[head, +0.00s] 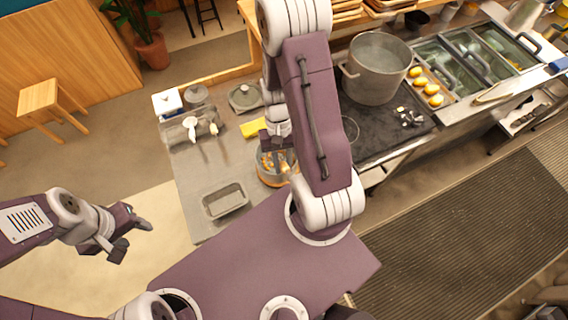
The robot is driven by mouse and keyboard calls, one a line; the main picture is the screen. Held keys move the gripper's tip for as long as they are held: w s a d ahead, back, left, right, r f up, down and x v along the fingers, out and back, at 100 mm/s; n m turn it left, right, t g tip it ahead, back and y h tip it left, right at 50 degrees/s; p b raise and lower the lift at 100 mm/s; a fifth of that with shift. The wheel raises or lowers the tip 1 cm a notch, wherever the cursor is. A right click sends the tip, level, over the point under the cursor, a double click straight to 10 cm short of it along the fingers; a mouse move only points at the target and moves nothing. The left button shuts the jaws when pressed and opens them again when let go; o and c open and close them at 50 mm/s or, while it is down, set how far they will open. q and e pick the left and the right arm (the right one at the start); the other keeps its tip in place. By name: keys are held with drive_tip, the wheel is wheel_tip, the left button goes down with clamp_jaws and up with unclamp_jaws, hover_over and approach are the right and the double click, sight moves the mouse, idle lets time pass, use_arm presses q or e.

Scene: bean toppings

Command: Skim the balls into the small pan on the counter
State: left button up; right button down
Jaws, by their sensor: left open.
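A round metal pan (262,181) with orange balls (268,161) in it stands on the counter, partly hidden by my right arm. A small rectangular grey pan (225,201) sits to its left near the counter's front edge and looks empty. My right gripper (274,146) points down over the round pan; its fingertips are small and partly covered, so what it holds is unclear. My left gripper (130,235) is open and empty, off the counter at the left, over the floor.
A large steel pot (376,68) stands on the dark stove top (383,128). A tray of yellow items (432,89) lies to its right. A yellow block (253,128), lidded containers (244,97) and utensils (222,145) lie on the counter's back and left. The counter's front left corner is bare.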

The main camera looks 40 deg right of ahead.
drive_tip(key=f, duration=0.1)
drive_tip(key=w+f+b, duration=0.1)
drive_tip(key=shift+w+f, duration=0.2)
drive_tip(key=shift+f, duration=0.1)
use_arm(q)
wheel_tip(320, 180, down, 12)
drive_tip(key=b, duration=1)
drive_tip(key=shift+w+f+b, duration=0.15)
drive_tip(key=shift+f+b, duration=0.1)
drive_tip(key=shift+b, duration=0.15)
use_arm(e)
wheel_tip(320, 180, down, 10)
drive_tip(key=w+d+t, duration=0.1)
drive_tip(key=w+d, duration=0.1)
drive_tip(key=w, duration=0.1)
drive_tip(key=shift+r+h, duration=0.15)
drive_tip(key=shift+h, duration=0.25)
